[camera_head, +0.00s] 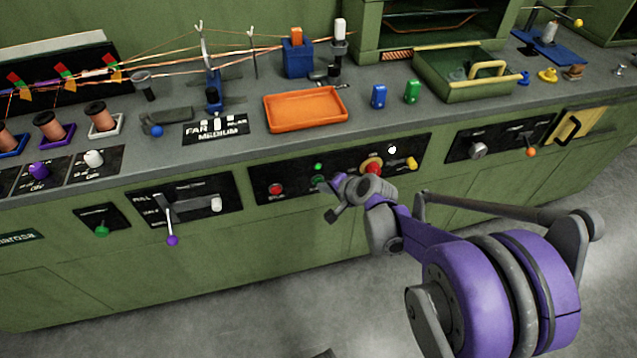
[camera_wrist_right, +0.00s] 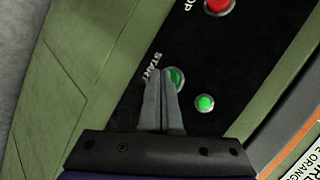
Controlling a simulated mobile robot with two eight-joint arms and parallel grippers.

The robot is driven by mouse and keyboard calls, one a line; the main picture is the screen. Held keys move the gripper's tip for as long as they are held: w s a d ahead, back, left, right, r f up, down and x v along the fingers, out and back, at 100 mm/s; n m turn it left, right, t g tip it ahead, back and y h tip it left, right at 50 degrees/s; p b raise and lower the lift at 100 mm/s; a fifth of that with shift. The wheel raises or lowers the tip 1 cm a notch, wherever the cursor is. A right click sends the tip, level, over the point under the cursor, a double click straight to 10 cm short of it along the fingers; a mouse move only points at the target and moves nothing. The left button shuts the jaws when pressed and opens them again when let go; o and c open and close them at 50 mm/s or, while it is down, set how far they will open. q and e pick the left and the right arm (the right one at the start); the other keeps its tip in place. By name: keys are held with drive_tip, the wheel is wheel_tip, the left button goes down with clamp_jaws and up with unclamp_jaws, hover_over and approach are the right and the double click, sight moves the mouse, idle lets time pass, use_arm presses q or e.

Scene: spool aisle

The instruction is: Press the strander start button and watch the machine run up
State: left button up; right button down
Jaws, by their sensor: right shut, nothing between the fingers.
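The black start/stop panel (camera_head: 340,184) is on the green machine front. In the wrist view the green start button (camera_wrist_right: 177,79) sits beside the word START, partly hidden by my fingers. My right gripper (camera_head: 333,187) is shut and empty, its fingertips (camera_wrist_right: 160,72) at the near edge of the button. I cannot tell whether they touch it. The red stop button (camera_head: 276,189) is left of it in the head view and at the top of the wrist view (camera_wrist_right: 217,5). A lit green lamp (camera_wrist_right: 205,103) is near the start button. My left gripper is not in view.
A red emergency button on a yellow base (camera_head: 372,167) and a yellow knob (camera_head: 411,163) are to the right on the panel. A lever with a purple knob (camera_head: 172,240) sticks out at left. An orange tray (camera_head: 306,109) stands on the bench above. The floor in front is clear.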

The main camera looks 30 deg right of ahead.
drive_tip(key=shift+w, duration=0.15)
drive_tip(key=shift+s+a, duration=0.1)
drive_tip(key=shift+s, duration=0.55)
drive_tip(key=shift+s, duration=0.1)
drive_tip(key=shift+s+a+p, duration=0.15)
drive_tip(key=shift+s+a, duration=0.1)
drive_tip(key=shift+s, duration=0.7)
drive_tip(key=shift+s+a+p, duration=0.15)
drive_tip(key=shift+s+a, duration=0.05)
drive_tip(key=shift+s, duration=0.7)
drive_tip(key=shift+s+a+p, duration=0.15)
drive_tip(key=shift+s+a, duration=0.1)
drive_tip(key=shift+s, duration=0.7)
